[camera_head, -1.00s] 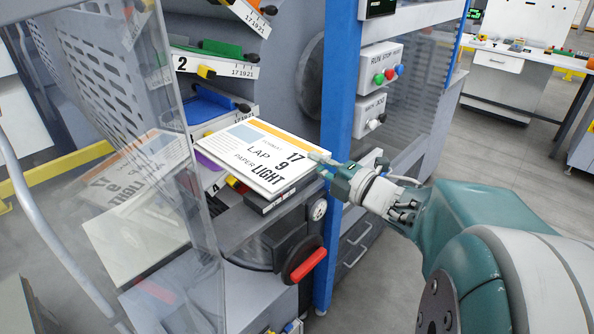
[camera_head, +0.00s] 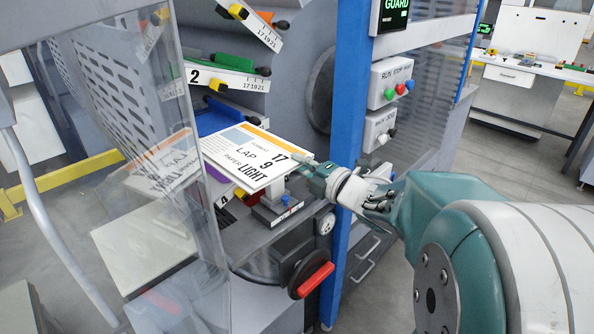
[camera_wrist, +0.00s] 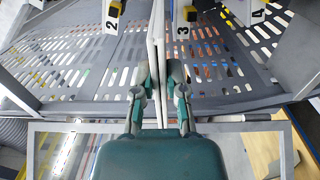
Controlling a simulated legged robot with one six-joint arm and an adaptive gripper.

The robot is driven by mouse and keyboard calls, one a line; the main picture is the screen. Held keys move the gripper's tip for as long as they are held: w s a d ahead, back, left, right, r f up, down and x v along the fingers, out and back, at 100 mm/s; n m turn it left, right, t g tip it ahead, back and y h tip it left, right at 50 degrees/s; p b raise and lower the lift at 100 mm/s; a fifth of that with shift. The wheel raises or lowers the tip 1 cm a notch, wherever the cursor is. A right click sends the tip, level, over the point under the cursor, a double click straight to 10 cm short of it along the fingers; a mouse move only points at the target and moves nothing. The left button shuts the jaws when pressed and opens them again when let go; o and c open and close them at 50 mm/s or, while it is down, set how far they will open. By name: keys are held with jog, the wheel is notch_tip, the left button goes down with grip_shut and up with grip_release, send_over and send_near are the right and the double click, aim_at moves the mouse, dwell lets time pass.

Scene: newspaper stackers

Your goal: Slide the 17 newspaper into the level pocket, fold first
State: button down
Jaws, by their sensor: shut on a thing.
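The 17 newspaper (camera_head: 247,155) is a thin white slab with an orange stripe, marked 17, 9, LAP and LIGHT. My gripper (camera_head: 306,163) is shut on its right edge. The wrist view shows the gripper fingers (camera_wrist: 160,92) closed on the slab, seen edge-on. The newspaper is held above a dark stand (camera_head: 274,208). Its far left edge is close to the blue pocket (camera_head: 213,121) and partly hides it. A green pocket (camera_head: 225,62) labelled 2 is above, tilted. A purple pocket (camera_head: 216,174) is lower, largely hidden. I cannot tell whether the newspaper touches any pocket.
A clear guard panel (camera_head: 190,190) stands left of the newspaper and reflects it. A blue post (camera_head: 350,150) rises just behind my gripper. A button box (camera_head: 391,84) is mounted right of the post.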

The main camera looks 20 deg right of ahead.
aim_at(233, 129)
jog(key=x, duration=2.3)
jog(key=shift+w+a+f, duration=0.2)
jog(key=shift+w+a, duration=0.05)
jog(key=shift+f, duration=0.7)
dwell(0.3)
jog(key=shift+w+d, duration=0.3)
jog(key=shift+d, duration=0.45)
dwell(0.6)
jog(key=c, duration=0.6)
grip_release()
jog(key=shift+s, duration=0.15)
jog(key=shift+v, duration=3.4)
